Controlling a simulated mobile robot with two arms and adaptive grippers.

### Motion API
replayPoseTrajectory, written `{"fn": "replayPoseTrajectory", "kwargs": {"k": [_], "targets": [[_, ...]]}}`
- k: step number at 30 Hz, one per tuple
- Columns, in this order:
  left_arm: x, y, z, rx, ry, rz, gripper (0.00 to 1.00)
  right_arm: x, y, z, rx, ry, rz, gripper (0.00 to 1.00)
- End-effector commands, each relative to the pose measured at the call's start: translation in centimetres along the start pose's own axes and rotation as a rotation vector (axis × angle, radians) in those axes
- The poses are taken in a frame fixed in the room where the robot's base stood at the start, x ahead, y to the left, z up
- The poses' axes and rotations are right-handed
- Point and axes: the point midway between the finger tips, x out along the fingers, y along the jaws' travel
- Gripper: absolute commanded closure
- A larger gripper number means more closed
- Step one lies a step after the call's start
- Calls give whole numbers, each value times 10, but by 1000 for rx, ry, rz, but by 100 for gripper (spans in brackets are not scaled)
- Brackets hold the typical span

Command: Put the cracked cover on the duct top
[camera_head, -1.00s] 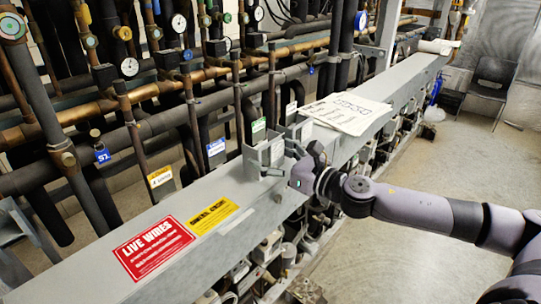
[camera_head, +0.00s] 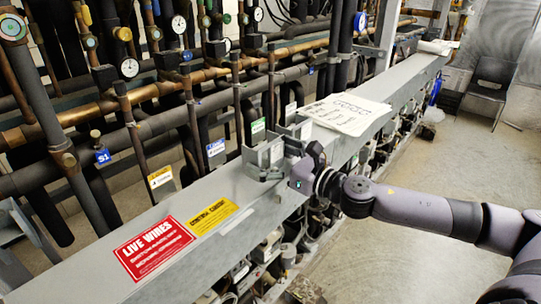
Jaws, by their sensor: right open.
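The duct top (camera_head: 205,200) is a long grey surface running from the lower left to the upper right. A small grey angular piece (camera_head: 262,160), which looks like the cover, stands on the duct near its middle. No crack can be made out at this size. My right gripper (camera_head: 283,157) is open beside this piece, at its right side. Its grey fingers blend with the piece, so I cannot tell whether they touch it. My left gripper is out of view.
A red "LIVE WIRES" sign (camera_head: 153,247) and a yellow label (camera_head: 213,217) lie on the near duct. Papers (camera_head: 347,113) lie behind my gripper. Pipes with gauges (camera_head: 129,68) line the left. A chair (camera_head: 493,88) stands on open floor at right.

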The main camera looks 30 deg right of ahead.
Motion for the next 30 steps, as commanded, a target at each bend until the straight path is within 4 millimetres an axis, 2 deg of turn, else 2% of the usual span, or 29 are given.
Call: {"fn": "replayPoseTrajectory", "kwargs": {"k": [8, 30], "targets": [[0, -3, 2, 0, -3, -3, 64, -3, -1, -1, 1, 2, -2, 0], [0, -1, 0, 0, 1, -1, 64, -42, 0, -2, 3, 3, -2, 0]]}}
